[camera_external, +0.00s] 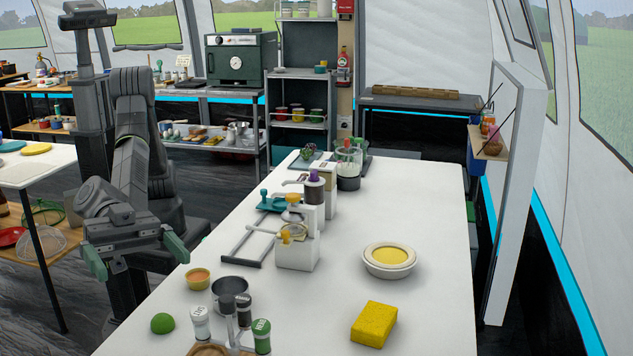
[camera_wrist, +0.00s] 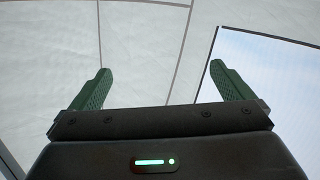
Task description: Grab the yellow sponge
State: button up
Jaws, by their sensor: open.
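The yellow sponge (camera_external: 373,324) lies flat on the white table (camera_external: 430,290), near the front right of the external view. My gripper (camera_external: 138,262) is at the left, beside the table's left edge and well apart from the sponge. Its two green fingers are spread wide with nothing between them. In the wrist view my gripper (camera_wrist: 158,88) is also open and empty, and it faces the pale tent wall. The sponge is not in the wrist view.
A white bowl with yellow contents (camera_external: 389,260) stands behind the sponge. Left of the sponge are a green-topped shaker (camera_external: 261,337), a metal pot (camera_external: 231,298), a small orange bowl (camera_external: 198,279) and a green dome (camera_external: 163,323). A juicer-like appliance (camera_external: 297,250) stands mid-table. The table's right side is mostly clear.

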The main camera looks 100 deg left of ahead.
jog(key=w+a+m+g+p, duration=0.1)
jog(key=w+m+g+p, duration=0.1)
jog(key=w+g+p, duration=0.75)
jog(key=w+a+f+n+y+p, duration=0.1)
jog(key=w+a+n+y, duration=0.2)
jog(key=a, duration=0.4)
jog(key=w+a+y+p, duration=0.2)
jog(key=w+a+y, duration=0.1)
jog(key=w+a, duration=0.4)
jog(key=w+a+f+n+y+p, duration=0.1)
jog(key=w+a+n+y, duration=0.15)
jog(key=a, duration=0.55)
jog(key=p, duration=0.1)
send_near(375, 324)
jog(key=shift+m, duration=0.45)
jog(key=f, duration=0.1)
jog(key=s+a+f, duration=0.1)
jog(key=a+f, duration=0.1)
jog(key=shift+s+a+f, duration=0.1)
jog(key=shift+s+a, duration=0.1)
jog(key=shift+s, duration=0.15)
jog(key=shift+p+x, duration=0.85)
jog(key=shift+x, duration=2.3)
jog(key=shift+d, duration=0.1)
jog(key=shift+s, duration=0.1)
jog(key=shift+c, duration=0.2)
